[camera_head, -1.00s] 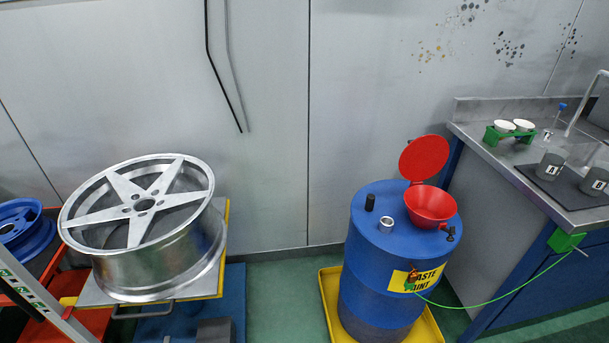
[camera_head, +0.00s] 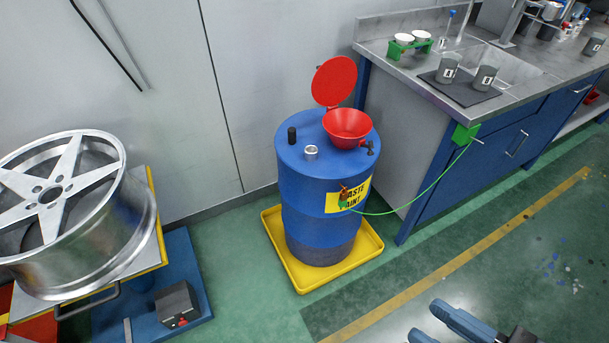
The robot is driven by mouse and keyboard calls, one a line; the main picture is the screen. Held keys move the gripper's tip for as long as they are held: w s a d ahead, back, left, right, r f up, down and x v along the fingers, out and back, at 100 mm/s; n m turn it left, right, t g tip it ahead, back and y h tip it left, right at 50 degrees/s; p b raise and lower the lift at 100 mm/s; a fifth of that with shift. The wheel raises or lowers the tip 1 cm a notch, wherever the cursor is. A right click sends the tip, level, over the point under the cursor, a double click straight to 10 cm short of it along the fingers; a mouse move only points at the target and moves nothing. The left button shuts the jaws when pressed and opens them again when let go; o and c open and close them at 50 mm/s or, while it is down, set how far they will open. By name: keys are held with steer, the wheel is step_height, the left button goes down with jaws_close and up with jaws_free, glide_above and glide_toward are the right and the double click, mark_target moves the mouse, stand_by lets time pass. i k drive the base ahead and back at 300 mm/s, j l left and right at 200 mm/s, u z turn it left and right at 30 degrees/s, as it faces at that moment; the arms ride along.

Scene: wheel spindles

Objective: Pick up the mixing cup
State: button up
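Two dark grey cups with white labels, a left one (camera_head: 447,68) and a right one (camera_head: 484,78), stand upright on a dark mat (camera_head: 462,95) on the steel counter. Another grey labelled cup (camera_head: 593,45) stands farther right. I cannot tell which of them is the mixing cup. Blue-grey and black parts of my arm (camera_head: 470,325) show at the bottom right edge, cut off by the frame, well below the counter and apart from the cups.
A blue waste paint drum (camera_head: 318,210) with a red funnel stands in a yellow tray (camera_head: 304,284), left of the counter (camera_head: 405,72). A green cable (camera_head: 425,195) runs from drum to counter. A wheel (camera_head: 65,215) is at left. Floor before the counter is clear.

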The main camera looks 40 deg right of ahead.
mark_target(450, 61)
steer(key=z, duration=1.5)
